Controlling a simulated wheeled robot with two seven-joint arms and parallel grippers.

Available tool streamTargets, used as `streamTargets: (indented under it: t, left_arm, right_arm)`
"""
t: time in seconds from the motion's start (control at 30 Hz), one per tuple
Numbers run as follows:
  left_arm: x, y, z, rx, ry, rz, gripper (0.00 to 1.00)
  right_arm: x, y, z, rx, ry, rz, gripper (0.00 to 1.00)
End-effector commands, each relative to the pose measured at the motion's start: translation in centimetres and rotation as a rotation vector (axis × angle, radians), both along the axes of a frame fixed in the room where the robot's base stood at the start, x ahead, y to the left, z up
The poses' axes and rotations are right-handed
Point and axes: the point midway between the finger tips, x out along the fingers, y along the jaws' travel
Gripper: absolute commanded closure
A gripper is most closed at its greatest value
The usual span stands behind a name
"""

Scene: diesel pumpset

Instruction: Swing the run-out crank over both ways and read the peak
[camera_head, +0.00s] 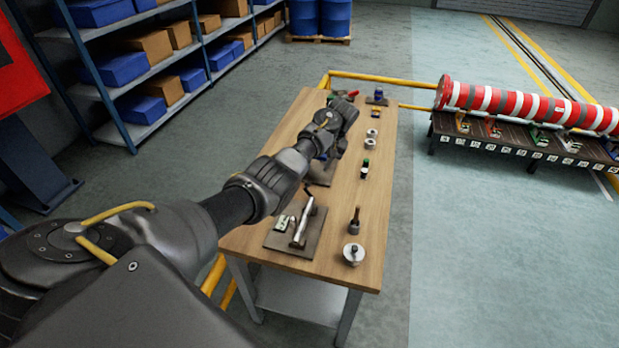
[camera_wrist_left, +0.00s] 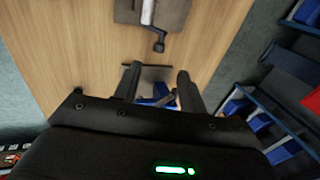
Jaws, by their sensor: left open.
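The run-out crank (camera_head: 309,191) is a small dark handle at the far end of a silver shaft (camera_head: 303,223) on a dark plate (camera_head: 272,241) on the table. In the left wrist view the crank (camera_wrist_left: 158,42) hangs below the shaft at the top of the picture. My left gripper (camera_wrist_left: 156,84) is open, its two black fingers apart from the crank. Between and beyond the fingers are a dark plate and a blue object (camera_wrist_left: 160,92). In the head view my left arm hides much of this area. My right gripper is not in view. No peak reading is legible.
The wooden table (camera_head: 385,150) carries a round silver part (camera_head: 353,254), a dark upright tool (camera_head: 354,222) and several small parts along its right side. Shelves with blue and brown boxes stand at the left. A red-and-white striped roller (camera_head: 530,104) lies at the right.

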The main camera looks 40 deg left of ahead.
Motion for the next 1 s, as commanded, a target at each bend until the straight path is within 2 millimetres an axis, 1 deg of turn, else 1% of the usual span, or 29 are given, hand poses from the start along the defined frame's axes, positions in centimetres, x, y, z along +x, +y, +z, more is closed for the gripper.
streamTargets:
  t: [0.17,0.37,0.4,0.43,0.6,0.8,1.0]
  left_arm:
    - [-0.2,0.4,-1.3,0.001,0.003,0.001,0.59]
    - [-0.6,1.5,-4.8,0.001,0.007,0.001,0.59]
    - [-0.7,1.7,-5.6,0.001,0.006,0.001,0.59]
    - [-0.7,1.9,-6.7,0.001,0.005,0.000,0.59]
    - [-1.0,2.7,-9.1,0.002,0.001,0.001,0.59]
    - [-1.1,3.1,-10.2,0.002,0.001,0.001,0.59]
    - [-1.1,3.2,-10.2,0.002,0.002,0.000,0.59]
  right_arm:
    - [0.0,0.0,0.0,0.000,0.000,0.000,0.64]
    - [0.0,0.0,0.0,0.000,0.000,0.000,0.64]
    - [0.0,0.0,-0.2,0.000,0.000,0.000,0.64]
    - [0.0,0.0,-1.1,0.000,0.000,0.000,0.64]
    - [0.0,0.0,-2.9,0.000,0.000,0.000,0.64]
    - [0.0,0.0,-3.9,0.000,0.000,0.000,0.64]
    - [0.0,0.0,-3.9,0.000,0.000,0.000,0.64]
